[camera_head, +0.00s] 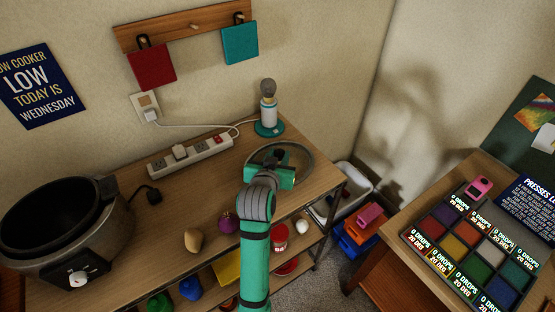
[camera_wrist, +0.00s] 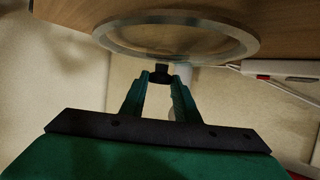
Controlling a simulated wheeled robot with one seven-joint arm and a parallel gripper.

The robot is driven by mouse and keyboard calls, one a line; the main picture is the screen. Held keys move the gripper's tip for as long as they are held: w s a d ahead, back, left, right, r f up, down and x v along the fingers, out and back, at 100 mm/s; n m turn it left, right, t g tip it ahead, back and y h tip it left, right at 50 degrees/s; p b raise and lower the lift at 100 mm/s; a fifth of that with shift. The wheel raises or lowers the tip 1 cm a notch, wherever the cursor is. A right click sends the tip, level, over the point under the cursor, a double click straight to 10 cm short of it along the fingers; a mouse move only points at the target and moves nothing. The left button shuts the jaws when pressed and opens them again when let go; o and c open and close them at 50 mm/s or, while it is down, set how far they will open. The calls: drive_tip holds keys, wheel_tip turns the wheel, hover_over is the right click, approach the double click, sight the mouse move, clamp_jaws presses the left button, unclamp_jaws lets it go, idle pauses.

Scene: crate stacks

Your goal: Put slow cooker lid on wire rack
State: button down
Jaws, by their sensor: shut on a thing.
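The slow cooker lid (camera_head: 308,158) is a round clear disc with a grey rim at the right end of the wooden counter. It also shows in the wrist view (camera_wrist: 175,52), rim-on above my fingers. My gripper (camera_head: 284,174) is shut on the lid's small dark knob, seen between the fingertips in the wrist view (camera_wrist: 160,76). My gripper's body covers part of the lid in the head view. The open slow cooker (camera_head: 100,235), dark inside, stands at the left end. I cannot make out a wire rack in either view.
A power strip (camera_head: 190,155) and a white-and-teal appliance (camera_head: 269,115) stand behind on the counter (camera_head: 165,200). An onion (camera_head: 228,221) and a potato-like item (camera_head: 194,240) are at the front edge. A bin (camera_head: 349,201) and coloured crates (camera_head: 352,247) are on the floor to the right.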

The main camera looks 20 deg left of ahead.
drive_tip(key=shift+s+f, duration=0.15)
drive_tip(key=shift+f, duration=0.55)
drive_tip(key=shift+f, duration=0.1)
drive_tip(key=c, duration=1.4)
unclamp_jaws()
drive_tip(key=shift+f, duration=0.1)
drive_tip(key=shift+o, duration=0.2)
drive_tip(key=shift+s+r, duration=0.15)
drive_tip(key=shift+r, duration=0.1)
drive_tip(key=v, duration=1.1)
drive_tip(key=shift+s, duration=0.25)
drive_tip(key=shift+r, duration=0.1)
